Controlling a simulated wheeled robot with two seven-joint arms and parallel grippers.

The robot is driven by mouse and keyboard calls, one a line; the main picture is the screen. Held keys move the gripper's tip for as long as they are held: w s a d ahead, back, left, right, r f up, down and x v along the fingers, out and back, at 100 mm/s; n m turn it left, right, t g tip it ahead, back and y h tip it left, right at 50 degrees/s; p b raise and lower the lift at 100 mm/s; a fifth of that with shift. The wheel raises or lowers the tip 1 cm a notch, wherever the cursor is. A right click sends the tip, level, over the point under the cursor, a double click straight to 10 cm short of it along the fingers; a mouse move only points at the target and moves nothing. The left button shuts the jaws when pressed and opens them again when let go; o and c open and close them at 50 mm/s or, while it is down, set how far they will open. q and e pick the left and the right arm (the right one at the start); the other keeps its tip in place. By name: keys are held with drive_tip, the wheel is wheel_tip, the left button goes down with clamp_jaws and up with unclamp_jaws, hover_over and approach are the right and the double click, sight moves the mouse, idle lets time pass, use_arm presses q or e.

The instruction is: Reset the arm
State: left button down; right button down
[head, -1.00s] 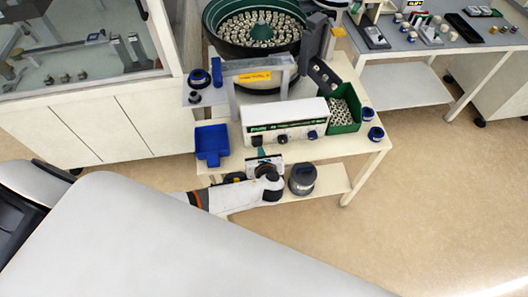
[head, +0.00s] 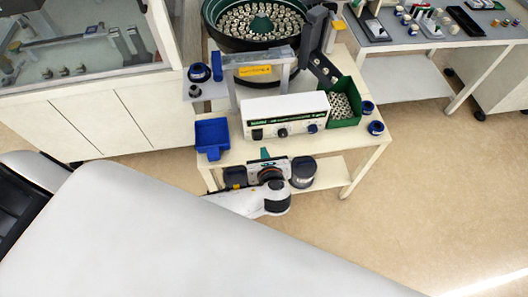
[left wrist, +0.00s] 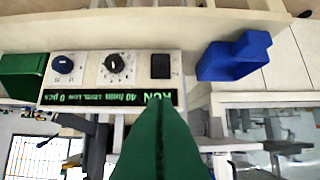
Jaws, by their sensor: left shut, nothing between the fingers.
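My left gripper (head: 265,153) is at the front edge of the feeder table in the head view, just in front of the white control box (head: 285,116). In the left wrist view its green fingers (left wrist: 160,120) are together with nothing between them. The control box (left wrist: 112,80) shows there with its knobs, a dark switch and a lit display reading RUN. The fingers overlap the view of the box's lower edge; I cannot tell the exact gap. My right gripper is not in view.
The bowl feeder (head: 258,22) holds many small parts. A blue scoop tray (head: 212,136) lies left of the box and a green bin (head: 345,102) right of it. A second table (head: 430,42) stands at the right. The floor (head: 450,170) at right is clear.

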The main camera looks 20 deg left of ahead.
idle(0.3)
use_arm(q)
drive_tip(key=s+a+f+n+g+h, duration=0.25)
drive_tip(key=s+f+n, duration=0.3)
drive_tip(key=f, duration=0.65)
drive_tip(key=s+a+f+n+g+h, duration=0.15)
drive_tip(key=s+f+n+g, duration=0.45)
drive_tip(key=f, duration=0.6)
drive_tip(key=s+f+n+h, duration=0.1)
drive_tip(key=s+f+n, duration=0.2)
drive_tip(key=s+n, duration=0.2)
drive_tip(key=s+a+f+n+h, duration=0.1)
drive_tip(key=s+f+n, duration=0.3)
drive_tip(key=s, duration=0.7)
drive_tip(key=s+f+n, duration=0.3)
drive_tip(key=s+n, duration=0.3)
drive_tip(key=s, duration=0.2)
drive_tip(key=shift+s+a+f+g+h, duration=0.15)
drive_tip(key=shift+s+f+g+h, duration=0.1)
drive_tip(key=shift+f+g+h, duration=0.15)
idle(2.5)
